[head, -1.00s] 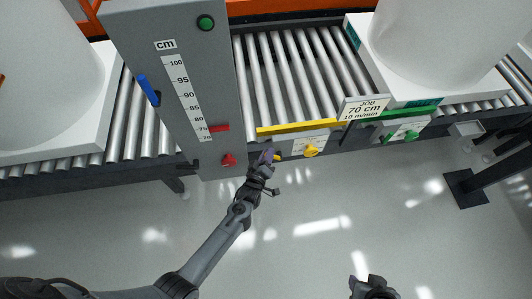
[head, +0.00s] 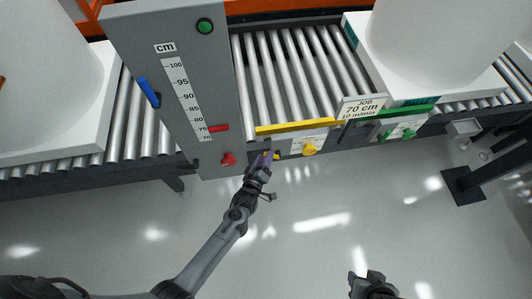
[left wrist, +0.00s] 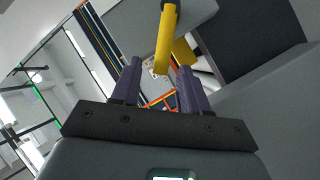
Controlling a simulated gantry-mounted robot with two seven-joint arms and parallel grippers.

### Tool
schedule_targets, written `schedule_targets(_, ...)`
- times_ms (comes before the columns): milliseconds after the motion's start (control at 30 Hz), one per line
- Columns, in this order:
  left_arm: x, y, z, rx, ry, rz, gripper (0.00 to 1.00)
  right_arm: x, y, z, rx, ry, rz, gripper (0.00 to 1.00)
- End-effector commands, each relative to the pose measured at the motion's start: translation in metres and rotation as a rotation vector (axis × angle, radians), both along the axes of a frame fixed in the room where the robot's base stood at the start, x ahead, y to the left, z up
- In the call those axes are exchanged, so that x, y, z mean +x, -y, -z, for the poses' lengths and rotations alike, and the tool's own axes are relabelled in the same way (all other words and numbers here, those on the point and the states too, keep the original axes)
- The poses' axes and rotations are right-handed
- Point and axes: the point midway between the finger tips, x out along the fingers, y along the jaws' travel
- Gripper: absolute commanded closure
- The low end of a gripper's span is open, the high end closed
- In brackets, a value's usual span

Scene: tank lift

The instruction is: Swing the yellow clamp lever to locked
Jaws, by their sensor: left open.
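The yellow clamp lever (left wrist: 165,40) shows in the left wrist view as a yellow bar hanging down from the top, its lower end between my two dark finger pads in the picture. In the head view only a small yellow piece (head: 276,155) shows beside my left gripper (head: 266,159), which mostly hides it. My left gripper is open (left wrist: 158,88), with gaps on both sides of the bar; I cannot tell if a pad touches it. My right gripper (head: 370,284) is at the bottom, far from the lever, its jaw state unclear.
A grey column (head: 185,95) with a cm scale, red knob (head: 229,159) and blue lever (head: 148,90) stands left of the roller conveyor (head: 285,80). A yellow knob (head: 309,149) is right of my left gripper. White tanks stand either side. Floor in front is clear.

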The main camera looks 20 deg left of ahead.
Motion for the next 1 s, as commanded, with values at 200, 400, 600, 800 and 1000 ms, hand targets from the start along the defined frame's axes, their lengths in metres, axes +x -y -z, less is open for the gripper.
schedule_targets(200, -0.040, 0.003, -0.010, 0.000, -0.003, 0.000, 0.56, 0.000, 0.000, -0.021, 0.000, 0.000, 0.000, 0.56)
schedule_targets(400, -0.066, 0.005, -0.014, -0.001, -0.001, 0.001, 0.56, 0.000, 0.000, -0.030, -0.001, 0.000, -0.001, 0.56)
schedule_targets(600, -0.077, 0.006, -0.015, -0.001, 0.000, 0.001, 0.56, 0.000, 0.002, -0.032, -0.007, 0.000, -0.005, 0.56)
schedule_targets(800, -0.078, 0.006, -0.015, -0.001, 0.000, 0.001, 0.56, 0.000, 0.002, -0.032, -0.010, 0.000, -0.007, 0.56)
schedule_targets(1000, -0.078, 0.006, -0.015, -0.010, 0.001, 0.000, 0.72, 0.000, 0.002, -0.032, -0.009, 0.000, -0.006, 0.56)
